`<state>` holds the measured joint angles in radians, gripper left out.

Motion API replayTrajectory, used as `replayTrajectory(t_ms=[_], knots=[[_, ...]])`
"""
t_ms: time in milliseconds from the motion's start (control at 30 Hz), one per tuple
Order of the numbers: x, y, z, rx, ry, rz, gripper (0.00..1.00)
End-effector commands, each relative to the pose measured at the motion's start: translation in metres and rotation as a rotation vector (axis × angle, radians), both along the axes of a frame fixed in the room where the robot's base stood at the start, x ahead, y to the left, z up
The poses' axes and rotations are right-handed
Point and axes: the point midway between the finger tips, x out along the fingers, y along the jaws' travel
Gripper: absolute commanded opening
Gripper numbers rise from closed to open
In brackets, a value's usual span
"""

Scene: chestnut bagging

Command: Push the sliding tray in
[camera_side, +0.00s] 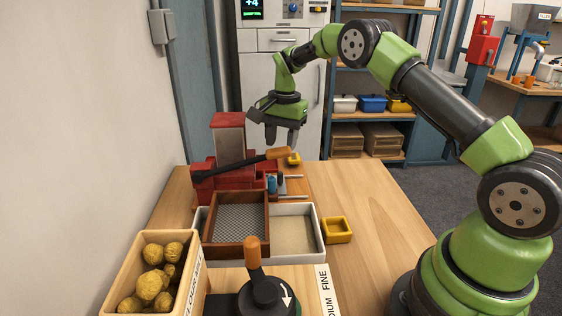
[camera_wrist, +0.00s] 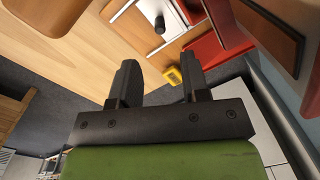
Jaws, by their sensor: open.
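My gripper (camera_side: 281,135) is open and empty, fingers down, in the air above the far end of the table. Its two dark fingers also show in the wrist view (camera_wrist: 157,68), apart with nothing between them. Which part is the sliding tray is not certain. A wooden-framed mesh tray (camera_side: 267,222) sits over the left part of a white tray (camera_side: 318,230), whose right part lies bare. Both are nearer the camera than my gripper and apart from it. Behind them, a red press (camera_side: 229,120) has a black lever (camera_side: 235,166) with an orange handle (camera_side: 278,152) and metal rods (camera_side: 293,177).
A wooden box of yellowish lumps (camera_side: 109,290) stands front left. A dark crank with an orange knob (camera_side: 252,252) is at the front. A yellow bin (camera_side: 337,230) is right of the trays. A small yellow item (camera_side: 293,159) lies below my gripper. The table's right side is clear.

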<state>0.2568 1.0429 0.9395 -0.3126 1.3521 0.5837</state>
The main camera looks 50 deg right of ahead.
Motion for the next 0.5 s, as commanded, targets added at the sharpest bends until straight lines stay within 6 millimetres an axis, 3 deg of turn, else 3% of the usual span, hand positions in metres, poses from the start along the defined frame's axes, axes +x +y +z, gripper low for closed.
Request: replayTrajectory(t_ms=[267, 500], knots=[[-0.011, -0.006, -0.004, 0.052, -0.184, 0.764, 0.42], [-0.021, -0.014, -0.005, -0.039, -0.369, 1.374, 0.42]])
